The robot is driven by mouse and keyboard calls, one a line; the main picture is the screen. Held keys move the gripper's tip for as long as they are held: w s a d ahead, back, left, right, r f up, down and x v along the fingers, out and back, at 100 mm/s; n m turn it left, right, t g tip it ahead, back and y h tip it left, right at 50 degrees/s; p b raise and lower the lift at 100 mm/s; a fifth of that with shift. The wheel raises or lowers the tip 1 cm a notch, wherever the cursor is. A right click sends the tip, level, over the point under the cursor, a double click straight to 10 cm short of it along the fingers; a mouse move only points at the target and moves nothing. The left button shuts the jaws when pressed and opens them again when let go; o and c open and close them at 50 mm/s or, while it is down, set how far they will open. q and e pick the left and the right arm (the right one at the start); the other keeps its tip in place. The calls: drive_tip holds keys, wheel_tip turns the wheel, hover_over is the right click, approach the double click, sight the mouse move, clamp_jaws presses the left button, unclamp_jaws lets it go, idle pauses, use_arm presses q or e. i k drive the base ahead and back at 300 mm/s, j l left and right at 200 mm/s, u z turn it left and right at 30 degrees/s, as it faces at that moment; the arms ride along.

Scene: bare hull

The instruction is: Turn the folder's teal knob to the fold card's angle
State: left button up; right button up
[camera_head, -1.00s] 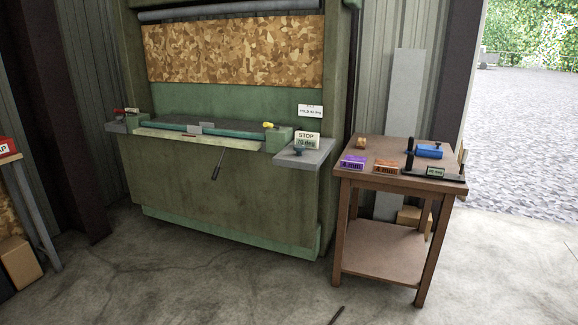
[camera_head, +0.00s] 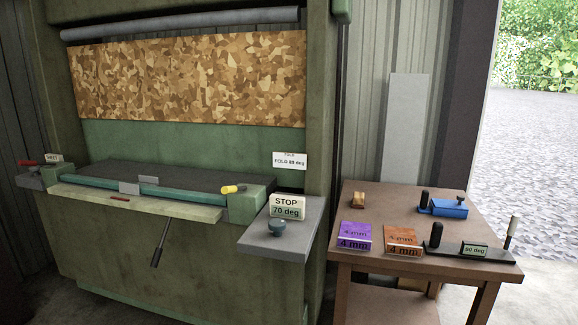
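The folder (camera_head: 185,240) is a large green machine on the left. Its teal knob (camera_head: 277,227) sits on a grey shelf (camera_head: 300,243) at the folder's right end. Behind the knob, a sign (camera_head: 287,207) reads "STOP 70 deg". The white fold card (camera_head: 289,161) on the folder's right upright reads "FOLD 83 deg", though the second digit is small. Neither of my grippers shows in the head view.
A brown wooden table (camera_head: 375,212) stands to the right. It bears a purple 4 mm block (camera_head: 354,236), an orange 4 mm block (camera_head: 403,240), a blue tool (camera_head: 447,208) and a black bar with a small angle sign (camera_head: 474,250). A black lever (camera_head: 161,244) hangs at the folder's front.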

sight(277, 225)
drive_tip(key=i+l+u, duration=0.1)
drive_tip(key=i+u, duration=0.15)
drive_tip(key=i, duration=0.15)
drive_tip(key=i+l+u, duration=0.2)
drive_tip(key=i, duration=0.25)
